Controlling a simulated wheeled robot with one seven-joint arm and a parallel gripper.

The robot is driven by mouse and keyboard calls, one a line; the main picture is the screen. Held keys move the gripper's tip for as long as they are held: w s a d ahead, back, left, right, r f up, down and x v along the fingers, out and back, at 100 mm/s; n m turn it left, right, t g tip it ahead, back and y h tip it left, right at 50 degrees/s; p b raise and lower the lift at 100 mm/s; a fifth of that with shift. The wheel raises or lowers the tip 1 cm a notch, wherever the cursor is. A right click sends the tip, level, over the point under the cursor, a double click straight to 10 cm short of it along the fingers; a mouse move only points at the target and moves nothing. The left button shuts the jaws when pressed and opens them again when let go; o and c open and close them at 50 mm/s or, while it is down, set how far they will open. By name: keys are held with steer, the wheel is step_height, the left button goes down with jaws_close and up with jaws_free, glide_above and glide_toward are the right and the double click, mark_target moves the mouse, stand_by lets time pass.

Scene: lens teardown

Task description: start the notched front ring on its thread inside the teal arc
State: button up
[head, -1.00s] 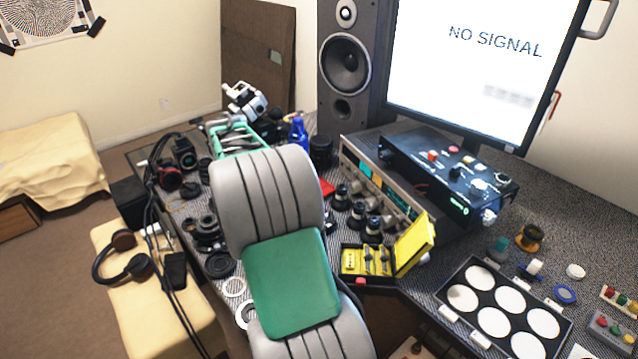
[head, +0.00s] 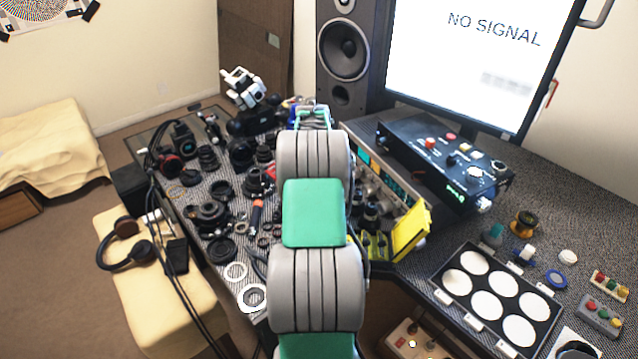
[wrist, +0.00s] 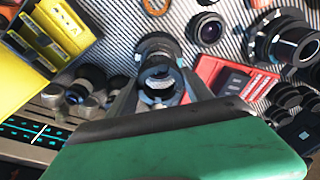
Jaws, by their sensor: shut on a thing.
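In the wrist view my gripper (wrist: 160,92) is shut on a small dark ring (wrist: 157,77), which I take for the notched front ring. Its notches are too small to make out. A dark, round lens barrel (wrist: 156,45) shows just beyond the ring, nearly in line with it. I cannot tell whether ring and barrel touch. A teal arc cannot be made out clearly. In the head view my own arm hides the fingers, ring and barrel.
A yellow open case (wrist: 62,30) lies left of the fingers and a red case (wrist: 228,78) right. Instrument knobs (wrist: 88,80) stand close on the left. A panel of white discs (head: 494,300) is at right.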

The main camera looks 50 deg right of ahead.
steer(key=shift+f+b, duration=0.95)
steer(key=shift+f, duration=0.85)
steer(key=shift+a+f+b, duration=0.1)
steer(key=shift+f+b, duration=0.3)
stand_by(0.9)
steer(key=o, duration=1.4)
